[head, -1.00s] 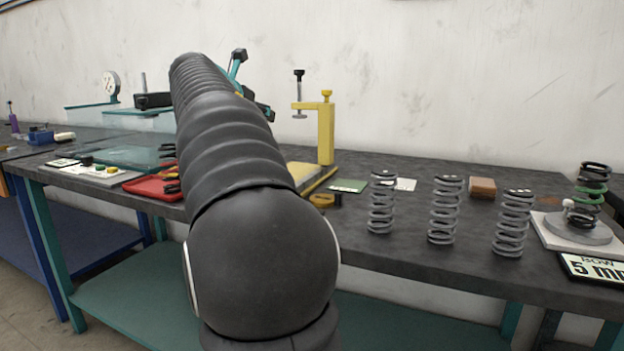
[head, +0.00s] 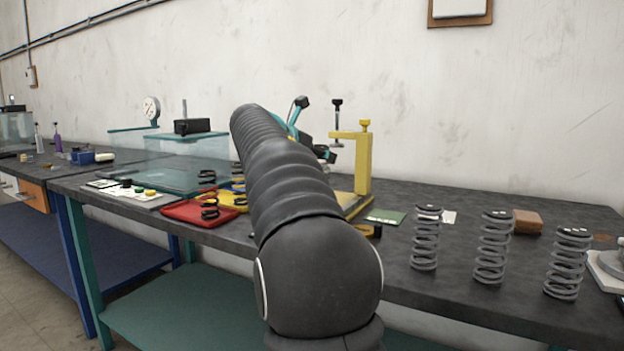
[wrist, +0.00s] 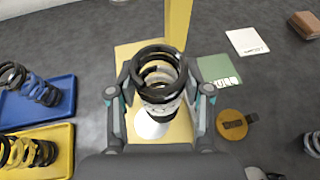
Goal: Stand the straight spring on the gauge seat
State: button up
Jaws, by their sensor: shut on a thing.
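My gripper (wrist: 160,88) is shut on a dark spring with a pale band (wrist: 158,62), seen almost end-on from above in the wrist view. The spring is over the yellow base of the clamp (wrist: 127,60), where a pale round patch shows below it; I cannot tell whether they touch. In the head view my own arm hides the held spring. At the far right edge of the head view are a pale plate (head: 603,272) and part of a grey round seat (head: 620,258); most of both is cut off.
Three grey springs (head: 425,238) stand upright in a row along the bench front. The clamp's yellow post (head: 363,165) rises behind my arm. A red tray (head: 185,214) lies left. Blue (wrist: 60,92) and yellow trays (wrist: 62,160) hold springs. A brown block (head: 527,222) lies behind the row.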

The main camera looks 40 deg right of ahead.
jog(key=shift+w+a+f, duration=0.2)
jog(key=shift+w+f, duration=0.1)
jog(key=shift+w, duration=0.2)
jog(key=shift+w+a+f, duration=0.2)
jog(key=shift+w+f, duration=0.1)
jog(key=shift+w, duration=0.15)
jog(key=shift+f+b, duration=0.6)
jog(key=shift+f, duration=1.35)
jog(key=shift+f, duration=0.2)
jog(key=o, duration=1.3)
jog(key=shift+o, duration=0.2)
jog(key=shift+r, duration=0.2)
jog(key=v, duration=1.2)
